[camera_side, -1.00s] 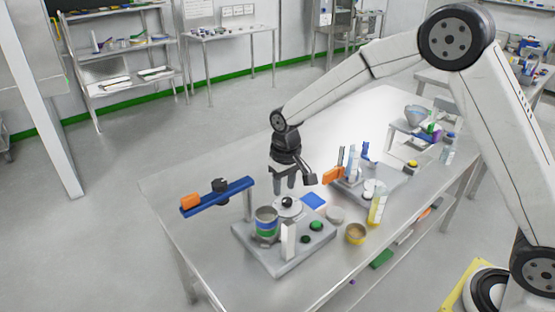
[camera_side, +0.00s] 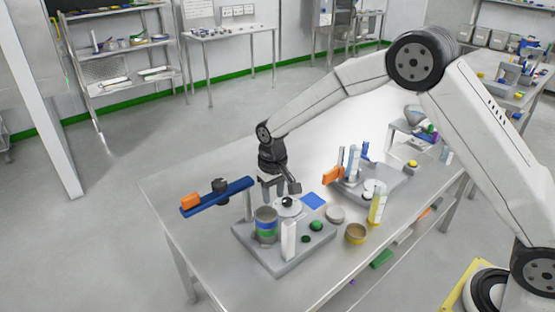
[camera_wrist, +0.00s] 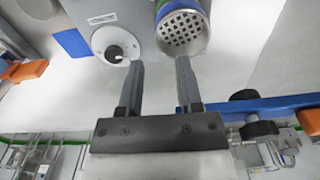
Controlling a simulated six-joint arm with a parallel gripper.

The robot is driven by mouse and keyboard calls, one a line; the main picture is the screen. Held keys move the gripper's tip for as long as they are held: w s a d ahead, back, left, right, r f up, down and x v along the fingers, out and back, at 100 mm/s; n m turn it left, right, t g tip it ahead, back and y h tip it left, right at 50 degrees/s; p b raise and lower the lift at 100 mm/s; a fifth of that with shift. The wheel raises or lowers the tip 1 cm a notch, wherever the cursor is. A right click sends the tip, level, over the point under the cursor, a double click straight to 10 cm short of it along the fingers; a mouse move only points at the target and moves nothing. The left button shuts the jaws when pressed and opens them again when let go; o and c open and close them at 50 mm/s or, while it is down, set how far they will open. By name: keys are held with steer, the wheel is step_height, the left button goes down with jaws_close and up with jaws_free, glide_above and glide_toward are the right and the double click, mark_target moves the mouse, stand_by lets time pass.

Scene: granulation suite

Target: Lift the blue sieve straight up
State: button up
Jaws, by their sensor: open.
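A round stack of sieves (camera_side: 265,219) with a grey top and green and blue bands stands on the grey base unit at the table's near left. The blue sieve (camera_side: 265,229) appears as a blue band in this stack. In the wrist view, a perforated metal cup (camera_wrist: 183,34) of the stack faces the camera, with a blue band at its upper edge. My gripper (camera_side: 272,194) is open and empty, with its fingers above and just behind the stack. In the wrist view, my gripper (camera_wrist: 159,62) has its right fingertip near the cup's rim; contact is unclear.
A blue arm (camera_side: 225,195) on a post reaches out to the left. A white block (camera_side: 289,240) stands in front. A yellow cup (camera_side: 356,233) and a blue pad (camera_side: 314,200) lie to the right.

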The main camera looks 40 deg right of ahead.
mark_target(266, 219)
steer(key=shift+f, duration=0.1)
steer(key=shift+f, duration=2.55)
jaws_close()
